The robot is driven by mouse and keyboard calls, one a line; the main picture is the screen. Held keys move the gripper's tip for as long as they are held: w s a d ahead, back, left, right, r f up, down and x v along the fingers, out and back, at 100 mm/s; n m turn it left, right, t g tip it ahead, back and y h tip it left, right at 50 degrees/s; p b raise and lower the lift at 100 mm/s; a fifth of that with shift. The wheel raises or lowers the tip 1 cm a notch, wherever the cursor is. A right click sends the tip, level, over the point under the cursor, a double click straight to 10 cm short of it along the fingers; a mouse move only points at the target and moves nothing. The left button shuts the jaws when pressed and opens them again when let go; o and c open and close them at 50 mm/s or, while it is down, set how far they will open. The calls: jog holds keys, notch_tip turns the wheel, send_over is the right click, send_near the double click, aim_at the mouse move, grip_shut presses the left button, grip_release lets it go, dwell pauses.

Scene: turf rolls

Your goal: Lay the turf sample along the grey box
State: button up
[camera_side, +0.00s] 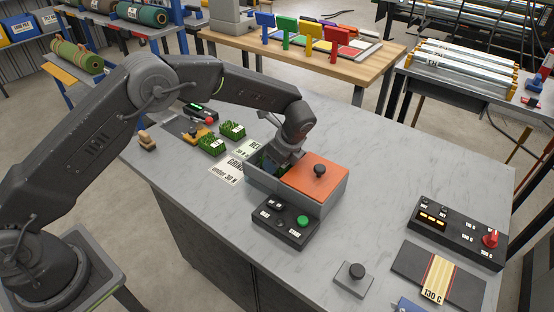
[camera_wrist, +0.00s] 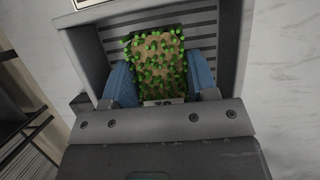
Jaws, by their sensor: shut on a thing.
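The grey box (camera_side: 263,183) stands mid-table, with an orange lid (camera_side: 318,174) with a black knob over its right part. Its left part is open. In the wrist view, the open part shows a ribbed grey floor (camera_wrist: 112,34) and raised side walls. My gripper (camera_wrist: 163,82) has its two blue fingers shut on the sides of a green turf sample (camera_wrist: 158,55) with brown patches. The sample is between the walls, over the ribs; I cannot tell whether it touches the floor. In the side view my gripper (camera_side: 268,162) reaches into the open part and mostly hides the sample.
Two other turf pieces (camera_side: 232,130) (camera_side: 211,145) lie left of the box, near printed cards (camera_side: 228,168). A black button panel (camera_side: 285,222) with a green button stands in front of the box. A control box (camera_side: 458,232) stands at right. The table's right back is clear.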

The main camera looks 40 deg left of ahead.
jog(key=o, duration=0.5)
jog(key=shift+f, duration=0.15)
jog(key=o, duration=0.5)
jog(key=shift+c, duration=0.2)
